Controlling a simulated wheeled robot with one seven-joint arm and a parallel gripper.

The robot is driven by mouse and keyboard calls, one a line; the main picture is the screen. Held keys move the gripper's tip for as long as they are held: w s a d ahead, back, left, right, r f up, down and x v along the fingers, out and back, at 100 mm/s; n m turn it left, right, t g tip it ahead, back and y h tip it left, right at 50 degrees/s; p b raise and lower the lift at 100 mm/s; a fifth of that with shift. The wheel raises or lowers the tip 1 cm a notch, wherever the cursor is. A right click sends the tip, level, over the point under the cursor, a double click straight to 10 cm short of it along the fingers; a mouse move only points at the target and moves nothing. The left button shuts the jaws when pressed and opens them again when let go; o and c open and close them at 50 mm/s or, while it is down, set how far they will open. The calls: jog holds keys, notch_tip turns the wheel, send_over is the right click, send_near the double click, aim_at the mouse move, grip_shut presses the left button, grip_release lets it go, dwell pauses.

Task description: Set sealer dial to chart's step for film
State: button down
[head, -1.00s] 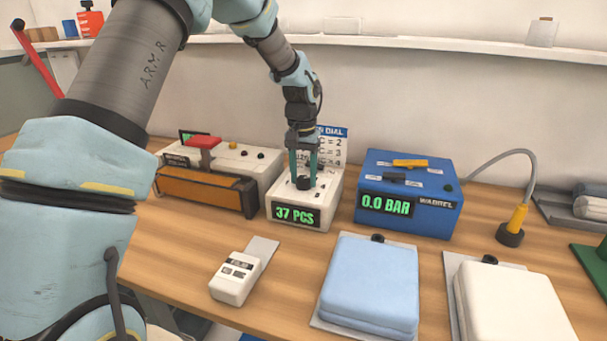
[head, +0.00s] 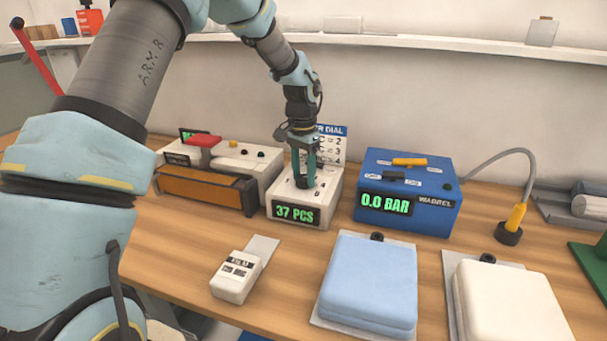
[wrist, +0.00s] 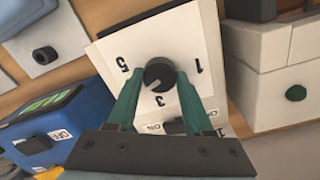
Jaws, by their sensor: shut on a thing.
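My gripper (head: 303,178) points down and is shut on the dark round dial knob (wrist: 160,74), with one green finger on each side. The knob sits on top of a white box (head: 318,211) whose green display reads 37 PCS. In the wrist view the numbers 1, 3 and 5 show around the knob; the fingers cover other parts of the scale. A chart (head: 334,146) with a blue DIAL heading stands behind the box, partly hidden by my gripper. Its visible line ends read 2, 3 and 4.
A white sealer-like machine (head: 238,165) with a red handle and orange front stands left. A blue box (head: 436,220) reading 0.0 BAR stands right. A small white device (head: 234,285), a blue folded pad (head: 372,280) and a white pad (head: 515,300) lie in front.

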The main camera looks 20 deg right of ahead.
aim_at(302, 177)
jog(key=shift+c, duration=1.5)
grip_release()
jog(key=shift+r, duration=0.1)
notch_tip(302, 177, up, 11)
jog(key=b, duration=0.2)
jog(key=shift+f, duration=0.2)
jog(key=shift+w+a, duration=0.1)
